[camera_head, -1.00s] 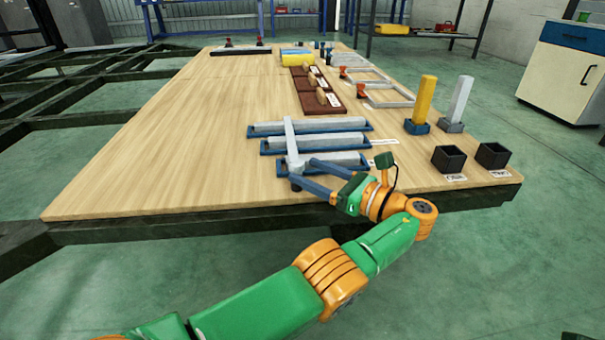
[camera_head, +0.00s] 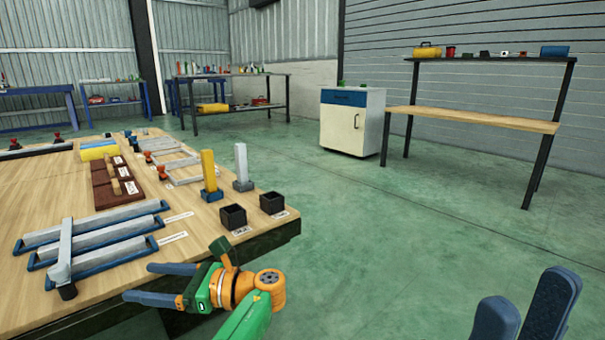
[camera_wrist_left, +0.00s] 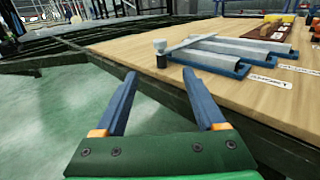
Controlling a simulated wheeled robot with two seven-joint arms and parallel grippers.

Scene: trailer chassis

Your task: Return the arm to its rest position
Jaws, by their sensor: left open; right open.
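My left gripper (camera_head: 138,282) is open and empty in front of the table's near edge, beside the near end of a grey bar (camera_head: 66,250). The left wrist view shows its two blue fingers (camera_wrist_left: 160,75) spread apart, with the bar (camera_wrist_left: 192,43) beyond them, not between them. The bar lies across several silver bars in blue holders (camera_head: 95,237) on the wooden table (camera_head: 30,195). My right gripper (camera_head: 530,295) shows only as two blue fingers, spread apart with nothing visible between them, at the lower right over the floor.
Two black boxes (camera_head: 233,216) and yellow and grey upright posts (camera_head: 209,172) stand near the table's right edge. A white cabinet (camera_head: 350,130) and a wooden bench (camera_head: 470,118) stand further back. The green floor (camera_head: 400,225) between is clear.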

